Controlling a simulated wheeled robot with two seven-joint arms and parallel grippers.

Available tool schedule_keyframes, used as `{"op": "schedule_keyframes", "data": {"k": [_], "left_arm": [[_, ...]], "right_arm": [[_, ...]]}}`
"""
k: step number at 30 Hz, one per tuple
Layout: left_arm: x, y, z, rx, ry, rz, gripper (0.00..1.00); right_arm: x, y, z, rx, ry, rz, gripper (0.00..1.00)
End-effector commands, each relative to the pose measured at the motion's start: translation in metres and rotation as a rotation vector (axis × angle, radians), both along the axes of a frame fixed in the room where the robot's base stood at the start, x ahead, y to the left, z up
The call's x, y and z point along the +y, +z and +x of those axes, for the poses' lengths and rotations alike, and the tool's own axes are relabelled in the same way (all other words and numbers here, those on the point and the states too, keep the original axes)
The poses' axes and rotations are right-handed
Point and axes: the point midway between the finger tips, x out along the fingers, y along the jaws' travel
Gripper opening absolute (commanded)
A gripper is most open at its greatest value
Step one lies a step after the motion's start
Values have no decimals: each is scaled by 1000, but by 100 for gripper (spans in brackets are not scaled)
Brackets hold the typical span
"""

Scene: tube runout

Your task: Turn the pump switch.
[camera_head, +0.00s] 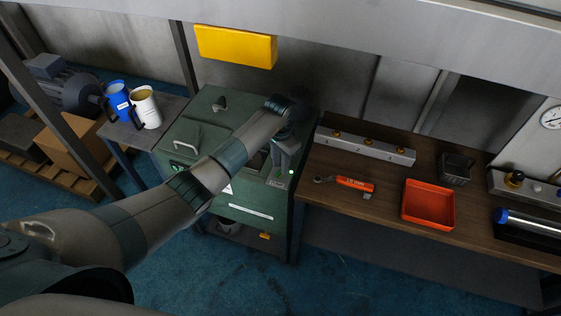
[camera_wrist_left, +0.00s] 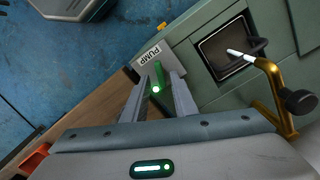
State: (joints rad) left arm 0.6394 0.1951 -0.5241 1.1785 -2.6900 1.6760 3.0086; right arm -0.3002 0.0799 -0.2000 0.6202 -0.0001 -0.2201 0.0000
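The pump switch shows as a small green upright part (camera_wrist_left: 158,71) beside a white PUMP label (camera_wrist_left: 150,54) in the left wrist view. It sits on the top of a green machine (camera_head: 207,133) at its right front corner. My left gripper (camera_head: 283,164) points down at this corner in the head view. In the left wrist view its two grey fingers (camera_wrist_left: 159,80) stand on either side of the green switch, with gaps visible. The fingers look open; contact with the switch cannot be told. My right gripper is in neither view.
A brass-coloured bent handle with a black knob (camera_wrist_left: 298,101) and a square opening (camera_wrist_left: 226,48) lie beside the fingers. A wooden bench (camera_head: 385,160) to the right holds an orange tray (camera_head: 428,203) and an orange-handled ratchet (camera_head: 352,184). Two jugs stand on the left side table (camera_head: 165,108).

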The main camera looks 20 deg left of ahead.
Motion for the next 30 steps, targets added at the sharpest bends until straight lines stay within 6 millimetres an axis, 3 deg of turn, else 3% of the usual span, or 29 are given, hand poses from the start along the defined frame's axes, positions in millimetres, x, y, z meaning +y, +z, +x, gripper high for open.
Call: {"op": "schedule_keyframes", "data": {"k": [6, 17, 30], "left_arm": [[-1, 0, 0, 0, 86, -2, 26], [0, 0, 1, -1, 93, 0, 26], [0, -18, 1, -1, 92, 0, 26]], "right_arm": [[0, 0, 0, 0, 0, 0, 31], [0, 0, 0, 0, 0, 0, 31], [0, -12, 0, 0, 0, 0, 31]]}}
